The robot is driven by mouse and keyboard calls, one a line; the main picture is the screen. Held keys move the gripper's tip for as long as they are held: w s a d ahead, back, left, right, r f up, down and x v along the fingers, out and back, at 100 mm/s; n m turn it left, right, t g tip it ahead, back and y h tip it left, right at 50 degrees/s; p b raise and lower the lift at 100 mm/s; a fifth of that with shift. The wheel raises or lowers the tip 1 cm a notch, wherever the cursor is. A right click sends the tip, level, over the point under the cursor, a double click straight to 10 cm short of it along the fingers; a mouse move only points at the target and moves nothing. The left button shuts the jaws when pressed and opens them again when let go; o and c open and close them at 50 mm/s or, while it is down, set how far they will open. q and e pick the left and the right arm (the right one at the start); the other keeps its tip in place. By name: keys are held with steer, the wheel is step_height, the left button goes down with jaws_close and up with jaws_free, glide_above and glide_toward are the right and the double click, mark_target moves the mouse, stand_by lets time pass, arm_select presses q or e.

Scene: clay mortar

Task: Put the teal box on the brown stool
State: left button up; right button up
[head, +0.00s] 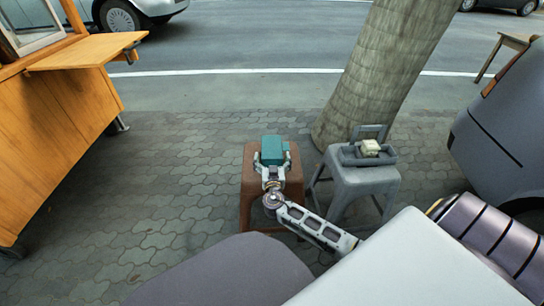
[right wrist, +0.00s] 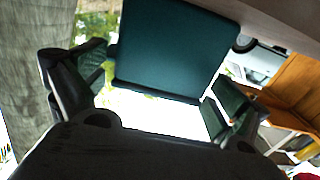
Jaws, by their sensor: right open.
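The teal box (head: 273,150) appears over the far part of the brown stool's top (head: 251,180); whether it rests there is hard to tell from above. My right gripper (head: 272,161) is open, with one finger on each side of the box. In the right wrist view, the teal box (right wrist: 175,48) shows between the spread fingers of the right gripper (right wrist: 155,95), with gaps beside it, and its upper part in the picture is cut off. My left gripper is not in view.
A grey stool (head: 360,183) stands right of the brown one and bears a grey tray (head: 349,157) with a cream block (head: 370,147). A tree trunk (head: 385,70) rises behind. A wooden cart (head: 55,120) stands at left. Paving (head: 170,190) left of the brown stool is clear.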

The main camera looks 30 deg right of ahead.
steer(key=p+v, duration=0.1)
steer(key=v, duration=0.9)
steer(key=shift+s+a+p, duration=0.25)
steer(key=shift+s+p, duration=0.05)
stand_by(0.4)
steer(key=s+a+f+n+g+y, duration=0.3)
steer(key=s+a+f+g+y, duration=0.35)
steer(key=s+f, duration=0.5)
steer(key=s+a+n+g+y, duration=0.2)
steer(key=s+a+n+y, duration=0.2)
steer(key=a, duration=0.9)
steer(key=s+y, duration=0.2)
steer(key=s, duration=0.1)
steer(key=shift+s+f+n+g+y, duration=0.15)
steer(key=shift+f+n+g+y, duration=0.05)
steer(key=shift+n+g+y, duration=0.15)
